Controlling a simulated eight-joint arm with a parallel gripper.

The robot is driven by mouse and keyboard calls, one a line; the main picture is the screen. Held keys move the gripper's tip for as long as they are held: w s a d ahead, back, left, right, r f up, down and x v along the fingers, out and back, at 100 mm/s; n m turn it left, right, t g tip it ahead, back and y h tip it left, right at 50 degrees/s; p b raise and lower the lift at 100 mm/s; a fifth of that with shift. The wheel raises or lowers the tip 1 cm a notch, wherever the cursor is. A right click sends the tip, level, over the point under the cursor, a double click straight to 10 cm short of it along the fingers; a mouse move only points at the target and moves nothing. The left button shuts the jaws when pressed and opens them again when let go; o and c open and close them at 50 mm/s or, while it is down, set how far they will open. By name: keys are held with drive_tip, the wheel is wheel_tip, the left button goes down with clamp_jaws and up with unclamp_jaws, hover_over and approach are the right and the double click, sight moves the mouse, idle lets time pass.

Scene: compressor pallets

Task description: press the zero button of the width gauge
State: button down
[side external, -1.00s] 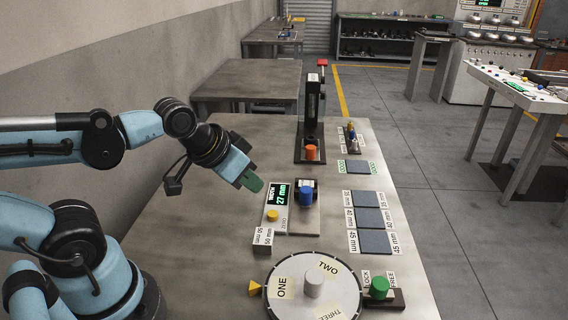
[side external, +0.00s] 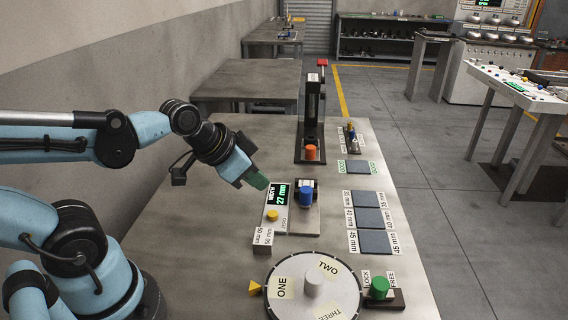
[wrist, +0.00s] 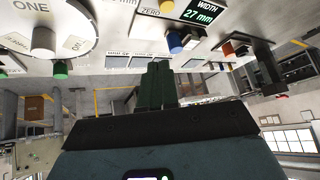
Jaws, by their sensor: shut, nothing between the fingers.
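The width gauge (side external: 305,222) stands on the table, with a lit display (side external: 280,194) reading 27 mm. Its yellow zero button (side external: 272,215) sits below the display, beside the ZERO label. A blue cylinder (side external: 306,196) is on the gauge's right part. My gripper (side external: 260,183) is shut and empty, its green fingertips above and just left of the display, apart from the button. In the wrist view the shut green fingers (wrist: 157,85) point toward the table, and the yellow button (wrist: 149,9) and blue cylinder (wrist: 175,42) show beyond them.
A 50 mm block (side external: 262,240) stands just in front of the gauge. A round dial (side external: 340,280) with word labels is nearer the camera. A black post (side external: 312,115) with an orange cylinder (side external: 310,152) stands behind. Dark labelled pads (side external: 368,217) lie to the right.

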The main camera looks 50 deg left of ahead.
sight(269, 215)
drive_tip(key=w+m, duration=0.1)
drive_tip(key=m, duration=0.1)
drive_tip(key=w+a+m+t, duration=0.1)
drive_tip(key=w+m, duration=0.1)
drive_tip(key=m, duration=0.1)
drive_tip(key=w+a+m, duration=0.1)
drive_tip(key=m, duration=0.2)
drive_tip(key=shift+w+a+f+t+h, duration=0.25)
drive_tip(key=shift+w+f+t+h, duration=0.05)
drive_tip(key=shift+f+h, duration=0.1)
drive_tip(key=shift+f, duration=4.3)
drive_tip(key=shift+r, duration=2.45)
